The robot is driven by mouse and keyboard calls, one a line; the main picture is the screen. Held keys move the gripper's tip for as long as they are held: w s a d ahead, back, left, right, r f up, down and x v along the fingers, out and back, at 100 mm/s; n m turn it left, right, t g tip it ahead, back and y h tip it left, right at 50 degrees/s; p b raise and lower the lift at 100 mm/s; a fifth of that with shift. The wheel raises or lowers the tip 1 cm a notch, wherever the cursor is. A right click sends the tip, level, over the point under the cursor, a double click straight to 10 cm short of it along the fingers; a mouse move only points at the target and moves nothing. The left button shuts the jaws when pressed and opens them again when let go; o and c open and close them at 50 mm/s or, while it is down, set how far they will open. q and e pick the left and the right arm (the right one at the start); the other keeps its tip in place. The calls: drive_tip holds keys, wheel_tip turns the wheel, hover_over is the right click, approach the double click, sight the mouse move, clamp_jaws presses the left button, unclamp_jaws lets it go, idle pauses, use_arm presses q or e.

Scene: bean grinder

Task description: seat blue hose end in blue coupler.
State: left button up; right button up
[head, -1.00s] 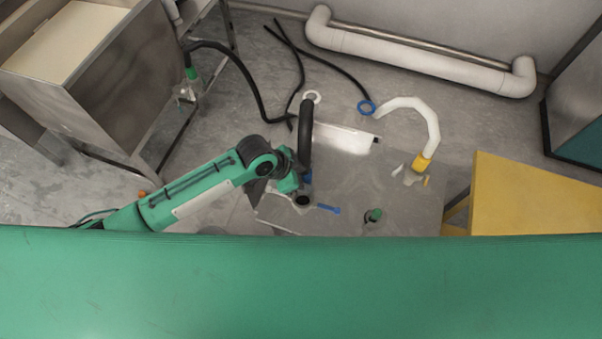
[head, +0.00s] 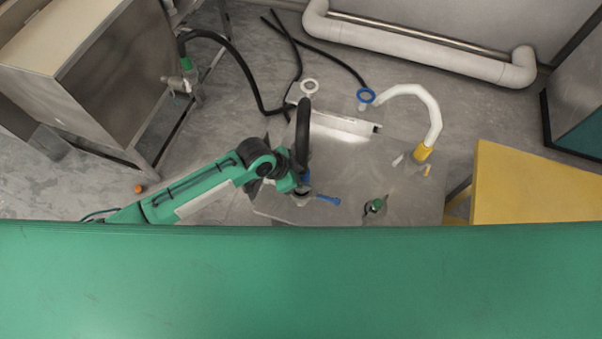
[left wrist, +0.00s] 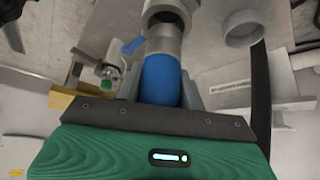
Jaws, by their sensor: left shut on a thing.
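My left gripper (head: 302,184) is shut on the blue hose end (left wrist: 160,80), a blue sleeve below the black hose (head: 303,125). The blue coupler is a grey metal fitting (head: 301,197) with a blue lever (head: 328,200); its round dark mouth (left wrist: 165,14) shows in the left wrist view. The hose end is right at the coupler in the head view. In the left wrist view, grey metal lies between the blue sleeve and the mouth. I cannot tell whether the tip is inside or just in front. My right gripper is out of view.
A green-topped fitting (head: 375,206) stands to the right on the grey plate (head: 345,165). A white hose (head: 432,110) ends in a yellow sleeve (head: 423,153). White (head: 309,86) and blue (head: 366,96) rings lie behind. A yellow block (head: 540,185) bounds the right.

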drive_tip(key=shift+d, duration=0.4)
use_arm(q)
drive_tip(key=shift+p, duration=0.3)
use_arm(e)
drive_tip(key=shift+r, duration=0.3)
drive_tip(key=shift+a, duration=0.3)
use_arm(q)
drive_tip(key=shift+p, duration=0.3)
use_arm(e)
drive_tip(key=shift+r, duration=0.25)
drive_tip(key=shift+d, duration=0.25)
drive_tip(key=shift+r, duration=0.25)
use_arm(q)
drive_tip(key=shift+f, duration=0.5)
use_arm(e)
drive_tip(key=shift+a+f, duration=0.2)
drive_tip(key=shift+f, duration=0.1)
